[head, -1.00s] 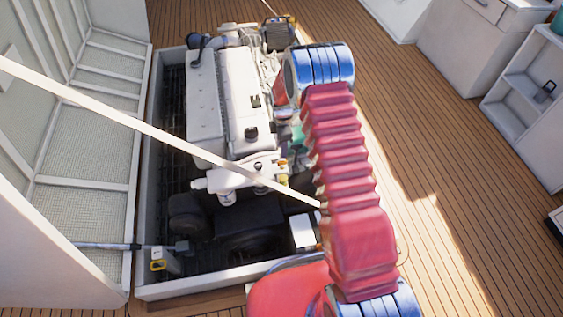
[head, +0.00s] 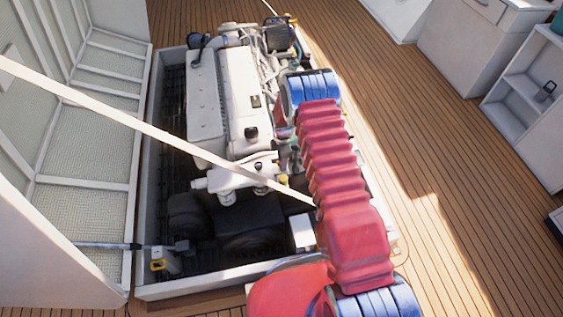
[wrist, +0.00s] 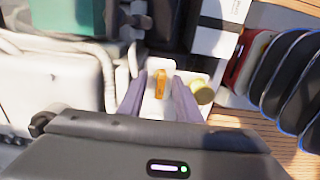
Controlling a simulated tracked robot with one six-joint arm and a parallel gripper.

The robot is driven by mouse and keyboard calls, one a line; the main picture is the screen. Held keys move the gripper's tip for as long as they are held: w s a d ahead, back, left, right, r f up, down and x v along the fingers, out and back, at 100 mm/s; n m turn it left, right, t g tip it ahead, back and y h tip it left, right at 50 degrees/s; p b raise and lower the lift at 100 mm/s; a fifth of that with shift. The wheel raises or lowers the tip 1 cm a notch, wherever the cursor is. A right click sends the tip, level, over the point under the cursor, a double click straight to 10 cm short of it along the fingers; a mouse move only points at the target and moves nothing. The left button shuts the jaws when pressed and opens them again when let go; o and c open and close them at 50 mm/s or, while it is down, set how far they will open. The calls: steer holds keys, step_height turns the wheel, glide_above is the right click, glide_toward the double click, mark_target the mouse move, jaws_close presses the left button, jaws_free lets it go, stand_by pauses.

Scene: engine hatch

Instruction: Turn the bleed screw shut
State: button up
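A small orange piece (wrist: 160,86), which looks like the bleed screw's wing or lever, stands upright in the wrist view on a pale block (wrist: 158,68). My gripper (wrist: 159,80) is open, with one finger on each side of the orange piece in the picture. I see a gap on both sides, and I cannot tell how far the fingertips are above it. In the head view my red-sleeved arm hides the gripper and the screw.
A yellow round cap (wrist: 203,92) sits close to the right finger. The white engine (head: 222,105) fills the hatch, with its lid (head: 85,130) open at left. Pale pipes (wrist: 55,45) and a green part (wrist: 70,15) lie at the wrist view's upper left.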

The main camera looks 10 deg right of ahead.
steer(key=shift+c, duration=0.4)
jaws_close()
steer(key=shift+a, duration=0.2)
steer(key=shift+d, duration=0.1)
